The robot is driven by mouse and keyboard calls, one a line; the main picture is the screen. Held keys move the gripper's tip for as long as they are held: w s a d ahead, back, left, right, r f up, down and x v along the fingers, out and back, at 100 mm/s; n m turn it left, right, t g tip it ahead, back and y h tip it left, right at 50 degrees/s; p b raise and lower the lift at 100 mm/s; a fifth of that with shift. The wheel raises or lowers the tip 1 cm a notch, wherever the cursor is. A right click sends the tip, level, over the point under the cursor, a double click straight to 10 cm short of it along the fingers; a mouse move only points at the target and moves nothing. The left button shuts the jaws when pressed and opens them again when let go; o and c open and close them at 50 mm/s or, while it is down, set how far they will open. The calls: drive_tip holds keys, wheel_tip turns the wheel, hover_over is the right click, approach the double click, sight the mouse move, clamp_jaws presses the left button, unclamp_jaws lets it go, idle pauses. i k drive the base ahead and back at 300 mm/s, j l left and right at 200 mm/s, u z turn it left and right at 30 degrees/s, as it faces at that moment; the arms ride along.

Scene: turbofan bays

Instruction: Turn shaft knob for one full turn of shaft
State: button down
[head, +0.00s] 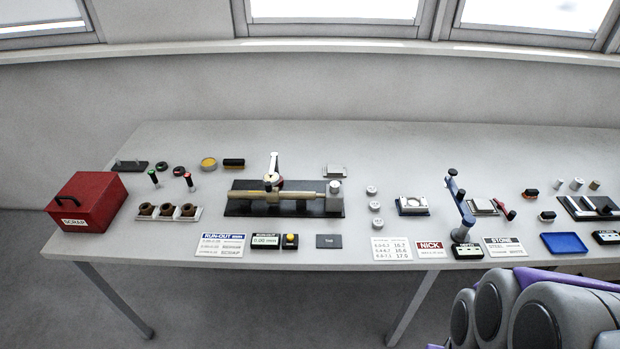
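The shaft fixture has a dark base plate (240,208) on the left half of the table. A brass-coloured shaft (300,195) lies level across it. A light grey knob (335,188) is at the shaft's right end. A pale upright indicator arm (273,165) stands over the shaft left of its middle. My gripper is not in view. Only grey and purple links of my arm show at the lower right, well apart from the fixture and in front of the table.
A red SCRAP box (88,202) stands at the left end. In front of the fixture lie a RUN-OUT card (220,245), a small display (265,241), a yellow button (291,240) and a dark plate (329,241). Small grey cylinders (376,206) stand right of the knob. A blue stand (458,205) rises farther right.

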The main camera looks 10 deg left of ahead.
sight(335, 185)
drive_tip(key=i+l, duration=0.1)
drive_tip(key=i, duration=0.35)
drive_tip(key=i+l, duration=0.15)
drive_tip(key=i, duration=0.35)
